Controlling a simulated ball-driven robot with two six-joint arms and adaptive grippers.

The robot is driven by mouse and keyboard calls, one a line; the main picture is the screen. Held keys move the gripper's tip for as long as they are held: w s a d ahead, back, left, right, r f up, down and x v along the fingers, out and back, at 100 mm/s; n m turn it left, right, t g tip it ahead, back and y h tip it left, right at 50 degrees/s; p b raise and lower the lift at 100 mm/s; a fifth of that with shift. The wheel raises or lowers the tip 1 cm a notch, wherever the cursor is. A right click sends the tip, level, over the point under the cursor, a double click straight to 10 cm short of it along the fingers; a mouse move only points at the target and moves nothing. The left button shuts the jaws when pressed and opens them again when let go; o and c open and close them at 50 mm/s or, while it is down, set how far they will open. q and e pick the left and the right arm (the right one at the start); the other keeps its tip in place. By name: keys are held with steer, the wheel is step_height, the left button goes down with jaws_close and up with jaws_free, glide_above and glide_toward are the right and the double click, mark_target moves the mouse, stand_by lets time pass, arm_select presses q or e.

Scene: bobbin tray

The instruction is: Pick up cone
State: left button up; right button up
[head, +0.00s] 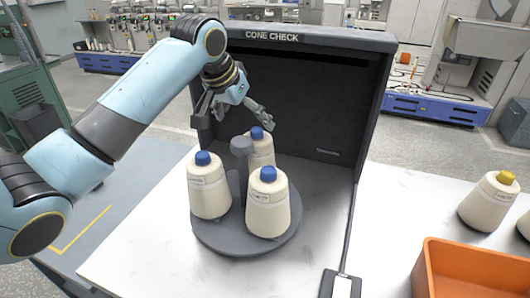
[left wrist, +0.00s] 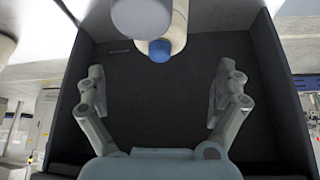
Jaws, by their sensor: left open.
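Three cream yarn cones with blue tips stand upright on a round grey tray (head: 240,245): a left cone (head: 209,195), a front-right cone (head: 268,213) and a rear cone (head: 262,151). The rear cone is partly hidden by the tray's grey centre post (head: 241,148). My left gripper (head: 245,116) is open and empty, above and behind the rear cone, inside the dark booth. In the left wrist view its spread fingers (left wrist: 160,85) show, with a blue-tipped cone (left wrist: 160,49) and the round grey post top (left wrist: 140,17) beyond them. My right gripper is out of view.
A yellow-tipped cone (head: 489,203) and an orange bin (head: 468,272) stand at the right. A small dark-framed device (head: 341,286) lies at the front. The white table (head: 150,245) is clear at left.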

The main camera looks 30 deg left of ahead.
mark_target(254, 131)
arm_select(q)
steer(key=x, duration=0.3)
steer(key=shift+s+f, duration=0.1)
steer(key=shift+f, duration=0.15)
steer(key=shift+w+f, duration=0.25)
steer(key=shift+f, duration=0.05)
steer(key=x, duration=0.2)
steer(key=p+x, duration=0.1)
steer(key=x, duration=0.2)
steer(key=shift+w+r, duration=0.15)
steer(key=shift+w, duration=0.2)
steer(key=c, duration=1.8)
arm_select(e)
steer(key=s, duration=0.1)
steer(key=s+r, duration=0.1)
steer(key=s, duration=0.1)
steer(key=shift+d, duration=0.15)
